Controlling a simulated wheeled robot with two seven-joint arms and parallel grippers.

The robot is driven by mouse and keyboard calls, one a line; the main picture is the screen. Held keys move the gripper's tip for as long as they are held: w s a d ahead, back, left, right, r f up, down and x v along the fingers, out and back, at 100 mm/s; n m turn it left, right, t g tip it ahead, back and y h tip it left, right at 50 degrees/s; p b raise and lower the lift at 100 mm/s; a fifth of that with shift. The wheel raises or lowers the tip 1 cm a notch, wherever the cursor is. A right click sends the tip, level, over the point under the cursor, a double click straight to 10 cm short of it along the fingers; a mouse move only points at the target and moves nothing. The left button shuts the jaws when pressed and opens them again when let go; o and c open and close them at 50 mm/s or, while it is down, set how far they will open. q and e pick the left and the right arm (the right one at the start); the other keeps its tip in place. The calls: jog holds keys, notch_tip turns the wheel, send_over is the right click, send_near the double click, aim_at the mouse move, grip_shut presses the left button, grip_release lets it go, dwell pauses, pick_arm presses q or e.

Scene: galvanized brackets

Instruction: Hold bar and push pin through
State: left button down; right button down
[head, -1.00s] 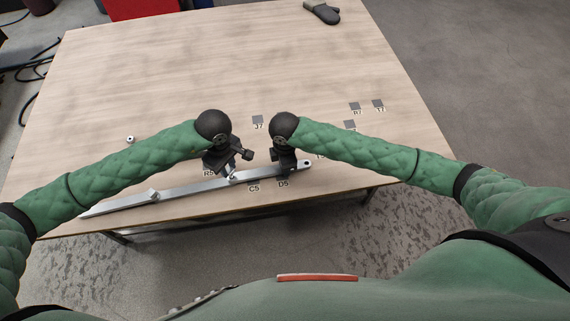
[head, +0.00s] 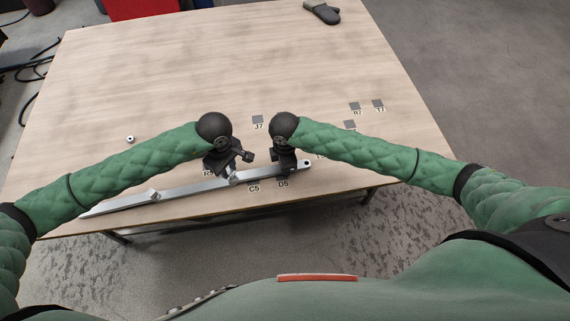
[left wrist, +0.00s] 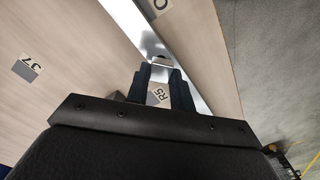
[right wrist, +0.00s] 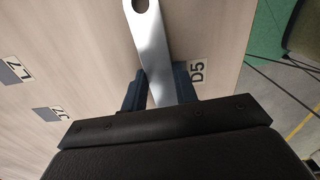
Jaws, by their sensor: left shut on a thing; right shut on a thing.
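A long silver bar (head: 190,188) lies along the table's front edge, and its holed right end shows in the right wrist view (right wrist: 150,42). My right gripper (head: 286,170) is shut on the bar near that end; its fingers straddle the bar in the right wrist view (right wrist: 160,88). My left gripper (head: 230,172) is over the bar, left of the right gripper. Its fingers (left wrist: 160,78) are shut on a small round metal piece, seemingly the pin (left wrist: 160,59), right beside the bar. How far the pin is in any hole is hidden.
A small white ring-like part (head: 130,139) lies on the table (head: 200,60) at left. Labelled grey squares, such as J7 (head: 258,119), are scattered at right. A dark mitten (head: 322,12) lies at the far edge. The table's middle and back are mostly clear.

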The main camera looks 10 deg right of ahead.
pick_arm(q)
jog(key=shift+f, duration=0.85)
dwell(0.7)
dwell(0.3)
jog(key=c, duration=1.1)
grip_release()
jog(key=shift+c, duration=0.2)
jog(key=shift+r, duration=0.1)
jog(key=shift+r, duration=2.9)
pick_arm(e)
jog(key=c, duration=1)
grip_release()
jog(key=shift+r, duration=0.1)
